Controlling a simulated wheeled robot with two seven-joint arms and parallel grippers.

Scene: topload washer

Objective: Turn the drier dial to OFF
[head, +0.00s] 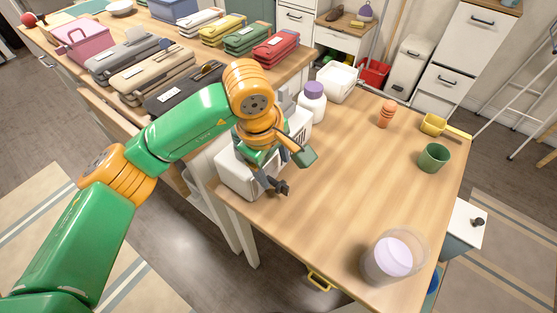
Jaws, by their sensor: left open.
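My left arm comes in from the left, and its gripper (291,172) is open over the left edge of the wooden table, with nothing seen between its fingers. A white boxy appliance (236,178) with rounded edges stands on the table right behind and beside the gripper. The wrist covers much of it, so I cannot tell whether it is the drier. I cannot tell whether the fingers touch it. No dial can be made out; any on its covered side is hidden. My right gripper is not in view.
The wooden table (345,190) has free room at its middle. It holds a purple-lidded white jar (312,104), white tub (337,82), orange shaker (386,114), yellow scoop (434,125), green cup (433,158) and clear jar (393,257). Several cases stand on the counter behind.

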